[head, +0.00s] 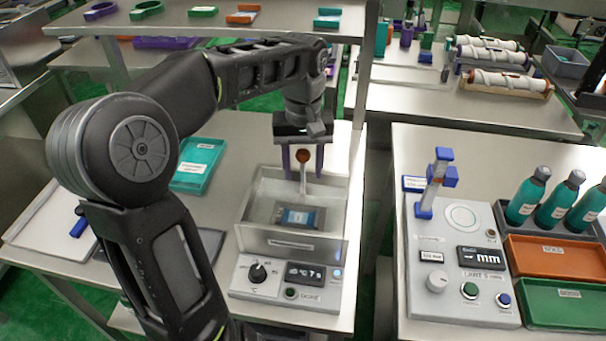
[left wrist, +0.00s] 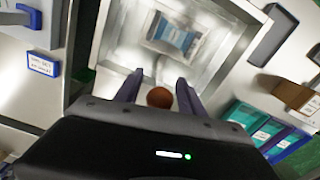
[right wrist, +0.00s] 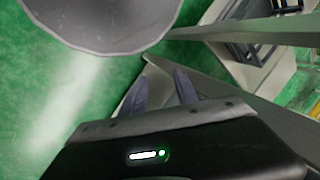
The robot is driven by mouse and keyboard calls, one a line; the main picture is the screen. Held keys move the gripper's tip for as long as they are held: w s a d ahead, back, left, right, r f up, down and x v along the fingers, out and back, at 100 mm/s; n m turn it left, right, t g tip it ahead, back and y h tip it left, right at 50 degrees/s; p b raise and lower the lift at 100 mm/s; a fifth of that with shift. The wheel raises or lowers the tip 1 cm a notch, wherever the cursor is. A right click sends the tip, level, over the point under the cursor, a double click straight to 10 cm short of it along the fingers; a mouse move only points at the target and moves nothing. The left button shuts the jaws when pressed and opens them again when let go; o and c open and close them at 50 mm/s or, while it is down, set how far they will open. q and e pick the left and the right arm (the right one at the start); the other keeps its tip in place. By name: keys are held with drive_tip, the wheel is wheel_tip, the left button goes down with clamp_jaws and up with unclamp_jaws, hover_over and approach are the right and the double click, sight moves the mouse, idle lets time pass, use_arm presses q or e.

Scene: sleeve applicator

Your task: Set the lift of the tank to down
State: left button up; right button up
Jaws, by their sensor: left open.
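The tank (head: 258,240) is an open metal box on the left bench, with a control panel on its front. A lift handle with a round brown knob (head: 303,156) stands upright at the tank's back. A blue-labelled item (head: 299,217) lies inside the tank. My left gripper (head: 302,165) points down at the knob with its fingers apart, one on each side of it. In the left wrist view the knob (left wrist: 160,97) sits between the open fingertips. I cannot tell whether they touch it. My right gripper (right wrist: 160,88) has its fingers apart over green floor, away from the tank.
The control panel (head: 290,277) has a black dial and a display. Teal trays (head: 198,165) lie left of the tank. A second bench at right holds a measuring device (head: 463,250), teal bottles (head: 527,197) and orange and green bins.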

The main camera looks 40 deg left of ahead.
sight(303, 150)
use_arm(q)
wheel_tip(303, 150, up, 5)
drive_tip(key=shift+r+p, duration=0.1)
drive_tip(key=shift+p, duration=1)
drive_tip(key=shift+d, duration=0.1)
